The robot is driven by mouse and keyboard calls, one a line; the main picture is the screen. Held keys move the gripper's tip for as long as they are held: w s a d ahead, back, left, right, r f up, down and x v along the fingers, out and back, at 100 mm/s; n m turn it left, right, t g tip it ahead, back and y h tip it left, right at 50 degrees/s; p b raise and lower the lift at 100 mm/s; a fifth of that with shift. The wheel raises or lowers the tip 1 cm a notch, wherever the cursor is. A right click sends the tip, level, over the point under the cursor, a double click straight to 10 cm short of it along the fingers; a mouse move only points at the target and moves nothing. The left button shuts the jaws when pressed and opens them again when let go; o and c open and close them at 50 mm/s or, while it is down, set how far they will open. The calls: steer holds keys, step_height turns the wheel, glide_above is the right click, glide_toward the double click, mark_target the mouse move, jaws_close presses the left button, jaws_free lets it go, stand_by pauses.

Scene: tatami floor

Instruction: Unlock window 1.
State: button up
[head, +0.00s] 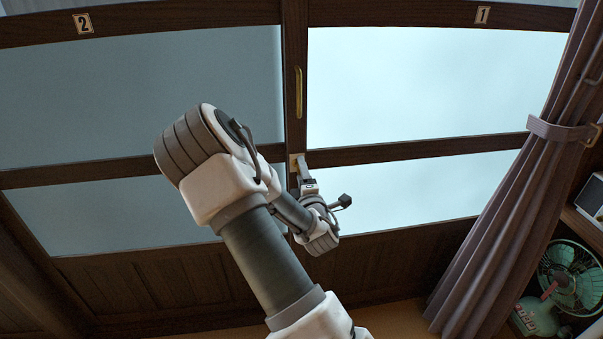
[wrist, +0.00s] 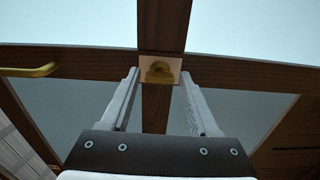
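Window 1 (head: 420,90) is the right-hand pane under the "1" plate (head: 482,15) in the head view. A brass latch on a pale plate (wrist: 160,71) sits where the frame bars cross, in the wrist view; the edge of its plate (head: 293,160) shows in the head view. My gripper (wrist: 160,78) is open, with its two fingers apart on either side of the latch. I see nothing between the fingers except the latch behind them. Whether the fingers touch the plate cannot be told. In the head view my gripper (head: 302,168) is at the middle post, partly hidden by my wrist.
Window 2 (head: 140,95) is the left pane, with its "2" plate (head: 83,23). A brass pull handle (head: 298,92) is on the middle post above the latch; it shows at left in the wrist view (wrist: 28,71). A tied curtain (head: 520,190) and a green fan (head: 565,285) stand at right.

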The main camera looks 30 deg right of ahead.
steer(key=shift+o, duration=0.8)
steer(key=shift+s, duration=0.15)
steer(key=p+v, duration=1.1)
steer(key=v, duration=0.6)
steer(key=shift+p, duration=0.35)
steer(key=shift+s+a+r, duration=0.1)
